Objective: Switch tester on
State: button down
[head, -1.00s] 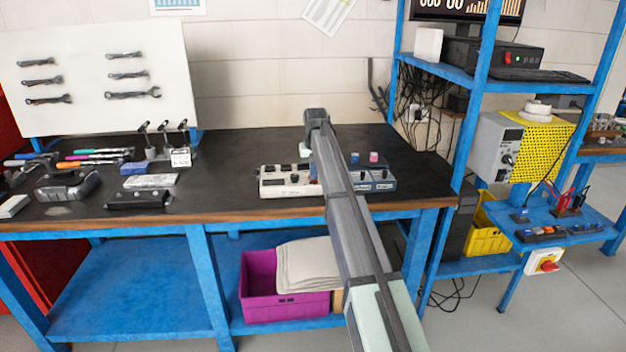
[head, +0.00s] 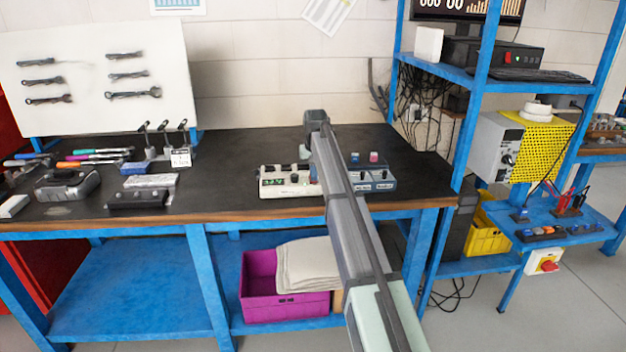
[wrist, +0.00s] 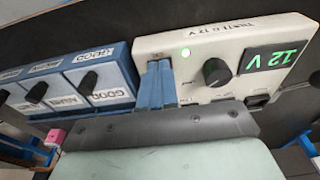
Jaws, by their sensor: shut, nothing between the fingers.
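The tester (head: 290,191) is a cream box on the workbench, partly hidden by my arm in the head view. In the head view my arm largely hides the gripper.
A blue box with several knobs (wrist: 92,75) stands close beside the tester. Small blue and pink pieces (head: 373,157) are behind it. A battery drill case-like tool (head: 68,184) and other tools lie at the bench's left. A blue shelf rack (head: 478,110) stands at right.

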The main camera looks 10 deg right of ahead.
aim_at(314, 184)
notch_tip(314, 184, up, 7)
dwell(0.8)
jog(key=shift+f, duration=0.1)
